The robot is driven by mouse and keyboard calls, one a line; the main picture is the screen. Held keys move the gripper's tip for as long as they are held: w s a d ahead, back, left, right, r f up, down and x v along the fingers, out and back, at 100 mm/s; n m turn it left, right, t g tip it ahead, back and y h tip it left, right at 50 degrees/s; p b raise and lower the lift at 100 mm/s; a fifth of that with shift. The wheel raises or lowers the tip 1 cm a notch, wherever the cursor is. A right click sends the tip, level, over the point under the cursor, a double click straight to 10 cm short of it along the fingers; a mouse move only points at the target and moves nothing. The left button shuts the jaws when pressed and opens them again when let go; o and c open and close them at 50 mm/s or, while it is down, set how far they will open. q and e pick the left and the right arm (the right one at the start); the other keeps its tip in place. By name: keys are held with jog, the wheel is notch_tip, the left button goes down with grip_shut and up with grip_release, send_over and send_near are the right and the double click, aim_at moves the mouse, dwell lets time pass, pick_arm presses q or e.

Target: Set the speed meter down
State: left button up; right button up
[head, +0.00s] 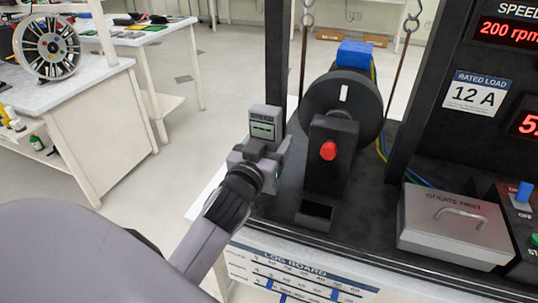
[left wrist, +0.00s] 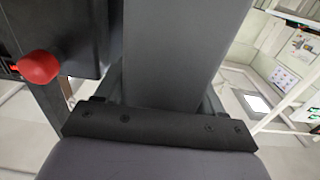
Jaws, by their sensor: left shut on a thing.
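The speed meter (head: 265,127) is a small grey box with a pale display panel, upright in the head view. My left gripper (head: 262,152) is shut on its lower part and holds it beside the black rig, left of the wheel. In the left wrist view a dark grey body (left wrist: 175,50), which looks like the meter, fills the middle above the gripper's palm. The gripper hides the meter's lower end, and I cannot tell whether it touches anything below. My right gripper is not in view.
The black wheel (head: 342,105) and its stand with a red knob (head: 328,151) are close right of the meter. A grey lidded box (head: 455,226) sits on the deck (head: 352,226) at the right. The log board (head: 300,275) runs along the front.

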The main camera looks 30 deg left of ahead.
pick_arm(q)
jog(key=shift+f, duration=1.4)
jog(key=shift+f+b, duration=0.2)
jog(key=shift+b, duration=0.2)
jog(key=o, duration=1.2)
jog(key=shift+r, duration=0.2)
jog(key=shift+s, duration=0.1)
